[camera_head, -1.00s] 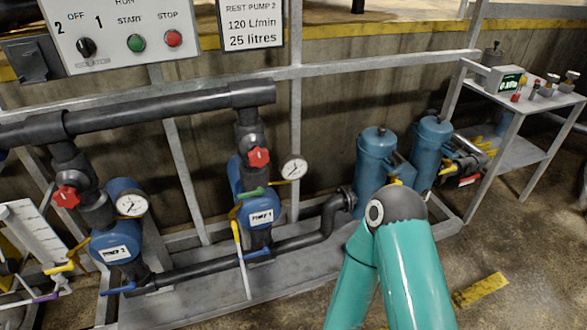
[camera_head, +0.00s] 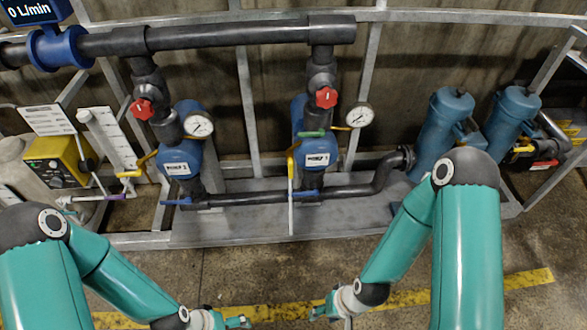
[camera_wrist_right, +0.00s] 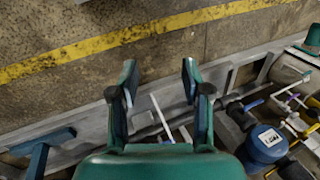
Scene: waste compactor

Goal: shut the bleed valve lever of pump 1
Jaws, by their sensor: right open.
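Pump 1 (camera_head: 318,160) is the blue pump with a white label at the middle of the head view. A yellow lever (camera_head: 293,149) sits on its left side, above a thin pale tube (camera_head: 291,205) that hangs down; I take it for the bleed valve lever. My right gripper (camera_head: 332,314) is low in front of the frame, well short of the pump, and touches nothing. In the right wrist view its fingers (camera_wrist_right: 160,82) are spread and empty, with a pale tube (camera_wrist_right: 161,119) showing beyond. My left gripper (camera_head: 236,322) is partly cut off at the bottom edge.
Pump 1 also has a green lever (camera_head: 311,134), a blue lever (camera_head: 307,195), a red knob (camera_head: 326,97) and a gauge (camera_head: 360,115). Pump 2 (camera_head: 181,160) stands to the left, blue canisters (camera_head: 443,125) to the right. The floor in front is clear.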

